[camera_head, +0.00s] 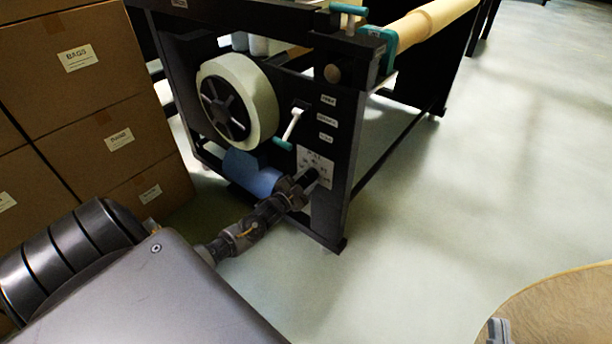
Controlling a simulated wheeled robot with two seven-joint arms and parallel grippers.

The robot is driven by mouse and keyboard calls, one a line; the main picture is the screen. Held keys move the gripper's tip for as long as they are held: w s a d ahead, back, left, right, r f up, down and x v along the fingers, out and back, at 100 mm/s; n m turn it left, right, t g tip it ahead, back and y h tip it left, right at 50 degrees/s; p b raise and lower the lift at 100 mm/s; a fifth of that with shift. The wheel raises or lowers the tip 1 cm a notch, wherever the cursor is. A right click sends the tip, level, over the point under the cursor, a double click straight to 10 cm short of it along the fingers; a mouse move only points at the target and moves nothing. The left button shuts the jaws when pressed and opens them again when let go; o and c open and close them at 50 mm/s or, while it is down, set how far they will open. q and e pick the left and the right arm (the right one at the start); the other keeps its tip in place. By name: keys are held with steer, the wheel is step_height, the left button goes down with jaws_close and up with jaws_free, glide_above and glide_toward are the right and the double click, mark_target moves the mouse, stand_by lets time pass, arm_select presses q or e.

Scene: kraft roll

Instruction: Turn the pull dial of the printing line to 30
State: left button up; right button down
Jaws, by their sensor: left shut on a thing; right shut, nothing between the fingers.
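The printing line (333,215) is a black frame with a white scale plate (322,164) low on its front post. The plate's marks are too small to read. My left gripper (307,180) reaches in from the lower left and is shut on the pull dial at this plate. The gripper covers most of the dial, so its pointer and setting cannot be read. My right gripper (498,331) shows only as a small grey part at the bottom edge, over a round wooden top. It is shut and empty.
A white roll (248,98) on a black hub and a lever with a teal grip (283,145) are above my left gripper. A blue roll (257,179) lies close beside it. Cardboard boxes (95,115) stand at the left. The pale floor (460,190) at right is clear.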

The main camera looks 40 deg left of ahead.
arm_select(q)
steer(key=shift+m, duration=0.4)
arm_select(e)
steer(key=shift+a+f, duration=0.1)
steer(key=shift+f, duration=0.1)
arm_select(q)
steer(key=o, duration=1)
steer(key=shift+s, duration=0.2)
steer(key=s+p, duration=0.2)
steer(key=s, duration=0.8)
steer(key=shift+s+d+p, duration=0.15)
steer(key=shift+s+p, duration=0.1)
steer(key=shift+p, duration=0.1)
arm_select(e)
steer(key=w+d+f+m+g+h, duration=0.1)
steer(key=d+f+g+h, duration=0.3)
steer(key=f, duration=0.4)
steer(key=shift+w+m+g+h, duration=0.2)
steer(key=shift+m+g+h, duration=0.15)
steer(key=shift+h, duration=0.25)
steer(key=shift+f, duration=0.1)
